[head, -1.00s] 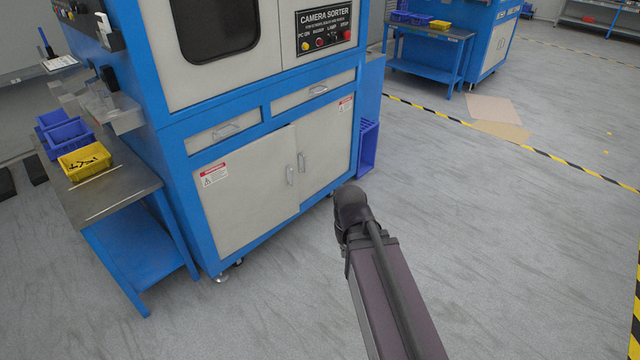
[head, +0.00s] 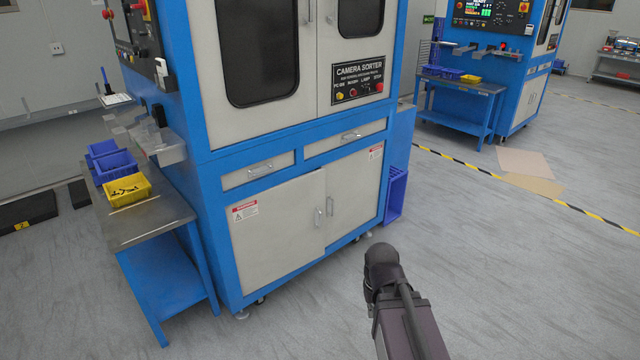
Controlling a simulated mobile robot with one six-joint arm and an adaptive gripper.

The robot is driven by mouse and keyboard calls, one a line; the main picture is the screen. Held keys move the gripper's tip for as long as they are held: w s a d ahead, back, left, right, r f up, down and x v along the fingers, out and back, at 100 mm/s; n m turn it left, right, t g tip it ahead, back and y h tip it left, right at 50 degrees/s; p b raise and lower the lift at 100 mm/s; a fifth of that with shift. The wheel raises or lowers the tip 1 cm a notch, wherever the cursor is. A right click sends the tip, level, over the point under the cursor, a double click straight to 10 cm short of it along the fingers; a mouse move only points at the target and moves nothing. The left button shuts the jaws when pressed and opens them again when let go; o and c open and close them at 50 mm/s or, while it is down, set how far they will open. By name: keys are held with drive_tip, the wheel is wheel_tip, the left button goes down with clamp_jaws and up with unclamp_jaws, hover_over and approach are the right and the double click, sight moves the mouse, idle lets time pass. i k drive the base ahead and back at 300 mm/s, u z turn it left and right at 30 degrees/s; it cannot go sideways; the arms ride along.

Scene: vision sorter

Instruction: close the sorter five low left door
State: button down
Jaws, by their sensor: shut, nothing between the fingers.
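The camera sorter is a blue cabinet (head: 219,228) with pale grey doors, left of centre in the head view. That right edge seems to stand slightly proud of the low right door (head: 352,195), so the door looks a little ajar; the gap is too small to judge surely. My arm (head: 405,315) reaches up from the bottom edge, right of the doors and apart from them. My gripper is not in view.
A side table (head: 150,222) with blue bins (head: 113,163) and a yellow bin (head: 127,190) stands at the cabinet's left. A purple crate (head: 397,195) sits at its right. Floor before the doors is clear. Another blue machine stands behind a yellow-black floor line (head: 470,166).

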sight(277, 231)
drive_tip(key=k, duration=0.5)
drive_tip(key=u, duration=0.25)
drive_tip(key=i, duration=1.4)
drive_tip(key=z, duration=0.15)
